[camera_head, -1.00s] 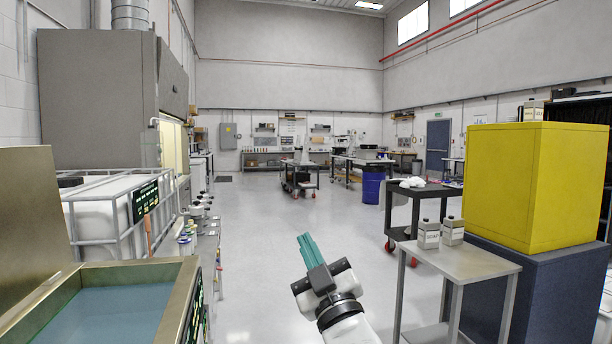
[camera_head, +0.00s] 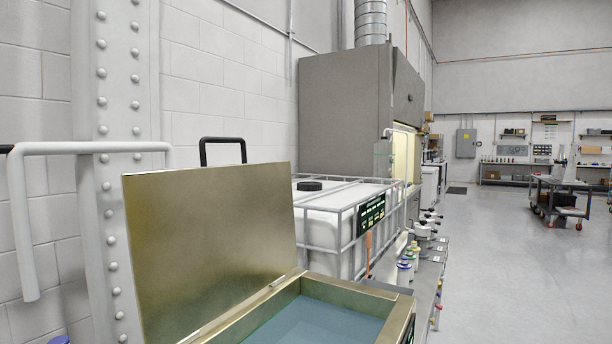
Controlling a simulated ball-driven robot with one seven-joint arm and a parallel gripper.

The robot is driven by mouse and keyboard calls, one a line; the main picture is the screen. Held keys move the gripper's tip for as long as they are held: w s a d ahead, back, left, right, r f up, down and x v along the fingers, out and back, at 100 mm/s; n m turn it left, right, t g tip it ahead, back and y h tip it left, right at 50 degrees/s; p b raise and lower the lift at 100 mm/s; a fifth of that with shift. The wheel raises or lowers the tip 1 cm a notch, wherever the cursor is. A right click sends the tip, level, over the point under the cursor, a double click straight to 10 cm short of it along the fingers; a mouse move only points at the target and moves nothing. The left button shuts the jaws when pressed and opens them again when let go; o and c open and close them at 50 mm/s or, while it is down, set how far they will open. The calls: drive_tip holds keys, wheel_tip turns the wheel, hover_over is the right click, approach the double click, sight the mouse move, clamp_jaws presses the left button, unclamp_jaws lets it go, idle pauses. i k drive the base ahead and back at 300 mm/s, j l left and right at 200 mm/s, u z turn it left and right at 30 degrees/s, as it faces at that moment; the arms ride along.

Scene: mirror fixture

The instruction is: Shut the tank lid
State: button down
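The tank (camera_head: 392,300) is a brass-coloured open box with blue liquid (camera_head: 315,325) in it, at the bottom centre of the head view. Its lid (camera_head: 210,250) is a flat brass panel standing raised, tilted back on the tank's left side. A black handle (camera_head: 222,141) shows above the lid's top edge. The tank's near part is cut off by the frame's lower edge. My gripper is not in this view.
A white caged container (camera_head: 325,215) stands just behind the tank. A grey fume cabinet (camera_head: 345,115) is beyond it. A white pipe rail (camera_head: 85,148) runs along the wall at left. Open floor (camera_head: 510,270) lies to the right.

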sight(204, 240)
drive_tip(key=i+l+z, duration=0.6)
drive_tip(key=i+z, duration=0.2)
drive_tip(key=i, duration=0.2)
drive_tip(key=i+l+z, duration=0.1)
drive_tip(key=i+z, duration=0.25)
drive_tip(key=i, duration=0.15)
drive_tip(key=i+u, duration=0.3)
drive_tip(key=i+l+u, duration=0.25)
drive_tip(key=i, duration=0.2)
drive_tip(key=i+l+u, duration=0.3)
drive_tip(key=i+j, duration=0.05)
drive_tip(key=j, duration=0.05)
